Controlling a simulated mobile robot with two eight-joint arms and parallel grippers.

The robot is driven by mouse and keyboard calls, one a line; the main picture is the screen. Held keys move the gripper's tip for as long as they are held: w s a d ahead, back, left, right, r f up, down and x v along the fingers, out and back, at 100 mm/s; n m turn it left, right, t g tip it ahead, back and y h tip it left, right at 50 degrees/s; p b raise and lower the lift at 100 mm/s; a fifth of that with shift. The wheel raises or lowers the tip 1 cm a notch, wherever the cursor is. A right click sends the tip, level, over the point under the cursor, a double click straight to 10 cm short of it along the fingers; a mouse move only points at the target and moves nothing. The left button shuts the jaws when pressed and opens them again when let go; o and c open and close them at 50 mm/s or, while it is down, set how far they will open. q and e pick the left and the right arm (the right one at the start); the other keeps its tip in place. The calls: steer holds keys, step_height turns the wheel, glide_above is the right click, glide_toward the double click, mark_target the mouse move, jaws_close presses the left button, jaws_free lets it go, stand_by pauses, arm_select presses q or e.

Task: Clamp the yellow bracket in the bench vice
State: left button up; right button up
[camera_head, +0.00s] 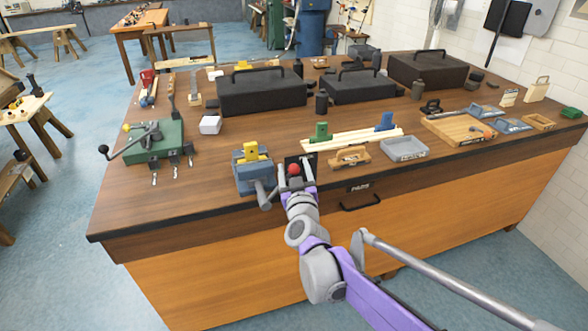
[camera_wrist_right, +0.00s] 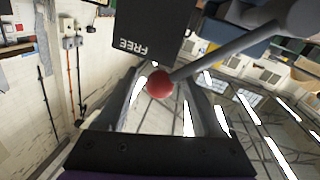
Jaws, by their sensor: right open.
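The blue bench vice (camera_head: 254,178) stands at the front edge of the wooden workbench (camera_head: 215,160). The yellow bracket (camera_head: 251,151) sits upright at the top of the vice, at its jaws; whether they grip it, I cannot tell. A red ball knob (camera_head: 294,169) is just right of the vice. In the right wrist view the knob (camera_wrist_right: 160,83) is on the end of a grey rod (camera_wrist_right: 215,57) running to a thick grey cylinder (camera_wrist_right: 298,18). My right gripper (camera_head: 298,174) is open, with its fingers on either side of the knob. My left gripper is not in view.
A black plate marked FREE (camera_wrist_right: 150,38) is close behind the knob. A green lever machine (camera_head: 155,142) stands left of the vice. A wooden block (camera_head: 350,157) and a grey tray (camera_head: 404,149) lie to the right. Black toolboxes (camera_head: 262,92) stand behind. Bare bench lies between machine and vice.

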steer(key=shift+c, duration=0.2)
jaws_close()
stand_by(1.1)
